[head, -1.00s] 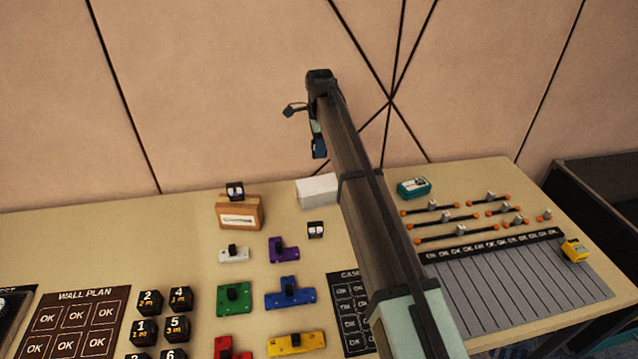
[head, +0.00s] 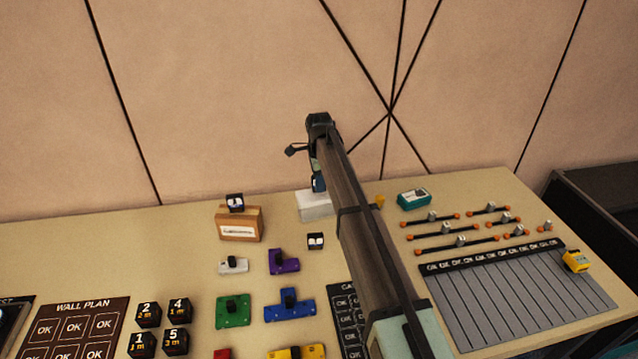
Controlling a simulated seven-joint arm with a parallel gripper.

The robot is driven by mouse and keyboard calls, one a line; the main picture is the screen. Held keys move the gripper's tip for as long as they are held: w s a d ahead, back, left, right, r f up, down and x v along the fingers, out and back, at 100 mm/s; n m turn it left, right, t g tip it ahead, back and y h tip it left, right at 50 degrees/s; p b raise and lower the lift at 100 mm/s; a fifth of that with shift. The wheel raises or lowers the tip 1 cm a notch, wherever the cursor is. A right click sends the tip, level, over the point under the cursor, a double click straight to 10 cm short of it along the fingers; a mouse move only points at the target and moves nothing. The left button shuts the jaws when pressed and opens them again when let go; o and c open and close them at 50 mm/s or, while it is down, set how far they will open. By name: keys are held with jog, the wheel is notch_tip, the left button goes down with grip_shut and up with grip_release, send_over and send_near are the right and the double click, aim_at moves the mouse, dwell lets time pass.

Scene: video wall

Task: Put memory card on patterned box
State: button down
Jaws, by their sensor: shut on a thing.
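My gripper (head: 315,168) is at the far end of my arm, over the back of the table, with its fingers mostly hidden by the arm. It is shut on a small dark blue piece (head: 319,182), which looks like the memory card. The piece overlaps the upper edge of a white box (head: 313,206) in the picture; I cannot tell whether they touch. The white box is partly hidden behind my arm. A brown box (head: 239,225) with a white label stands left of it, with a small black-and-white piece (head: 235,202) at its top. No pattern is clear on either box.
Another black-and-white piece (head: 316,241) lies in front of the white box. A teal box (head: 413,198) and orange-ended rods (head: 455,240) are to the right. Coloured blocks, including a purple one (head: 284,262), lie in front. The wall (head: 230,90) rises behind the table.

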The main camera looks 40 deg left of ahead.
jog(key=shift+f, duration=0.3)
jog(key=shift+f, duration=0.1)
jog(key=c, duration=0.9)
grip_release()
notch_tip(320, 180, up, 12)
jog(key=shift+r, duration=0.15)
